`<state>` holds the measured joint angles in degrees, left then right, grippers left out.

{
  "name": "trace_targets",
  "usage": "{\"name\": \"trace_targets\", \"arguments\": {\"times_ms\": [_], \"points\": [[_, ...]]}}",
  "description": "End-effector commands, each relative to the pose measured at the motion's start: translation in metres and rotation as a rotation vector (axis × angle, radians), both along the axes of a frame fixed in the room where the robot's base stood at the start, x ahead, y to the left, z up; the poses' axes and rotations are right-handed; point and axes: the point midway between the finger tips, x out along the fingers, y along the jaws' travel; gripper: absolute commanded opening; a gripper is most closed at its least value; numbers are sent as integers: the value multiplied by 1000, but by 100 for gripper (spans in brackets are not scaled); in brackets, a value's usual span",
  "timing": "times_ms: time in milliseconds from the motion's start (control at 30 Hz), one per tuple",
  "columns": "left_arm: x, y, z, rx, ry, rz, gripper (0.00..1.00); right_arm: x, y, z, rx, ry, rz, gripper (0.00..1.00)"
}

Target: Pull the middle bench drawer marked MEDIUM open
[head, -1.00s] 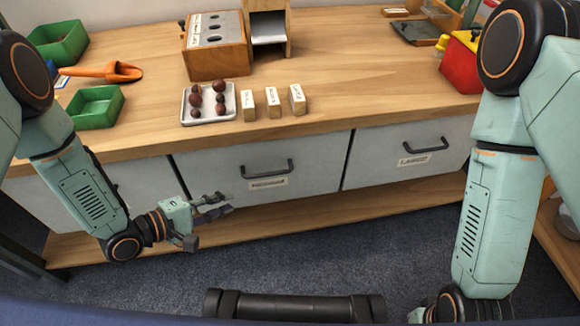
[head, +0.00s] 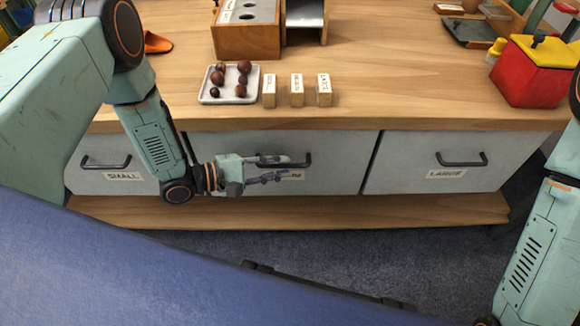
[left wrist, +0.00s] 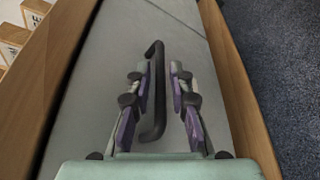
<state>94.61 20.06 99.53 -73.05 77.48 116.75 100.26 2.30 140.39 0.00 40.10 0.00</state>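The middle drawer (head: 345,165) has a grey front, flush with its neighbours and closed. Its black bar handle (head: 309,159) is partly hidden behind my left gripper (head: 287,170), as is its label (head: 294,175). In the left wrist view, my left gripper (left wrist: 160,68) is open, with one finger on each side of the handle (left wrist: 160,90).
The SMALL drawer (head: 95,180) and LARGE drawer (head: 420,172) are closed on either side. A wooden ledge (head: 400,210) runs below the drawers. On the bench (head: 400,95) are a white tray (head: 230,98) of chestnuts, labelled blocks (head: 297,90) and a red box (head: 535,75).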

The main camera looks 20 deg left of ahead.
Motion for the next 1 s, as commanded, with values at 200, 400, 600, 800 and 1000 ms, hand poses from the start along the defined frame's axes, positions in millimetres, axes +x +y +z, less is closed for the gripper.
{"name": "trace_targets", "arguments": {"times_ms": [200, 400, 600, 800, 1000], "points": [[14, -19, -6, 1, 0, -3, 21, 0, 0, -8, 0, 0, 0, 40], [18, -23, -5, 0, -1, -2, 21, 0, 0, -9, 0, 0, 0, 40], [19, -24, -5, 0, -1, -2, 15, 0, 0, -9, 0, -1, 0, 40], [18, -24, -5, 0, -1, -2, 0, 0, 0, -8, 0, -1, 0, 40], [18, -24, -5, 0, -1, -3, 0, 0, 0, -8, 0, -1, 0, 40]]}}
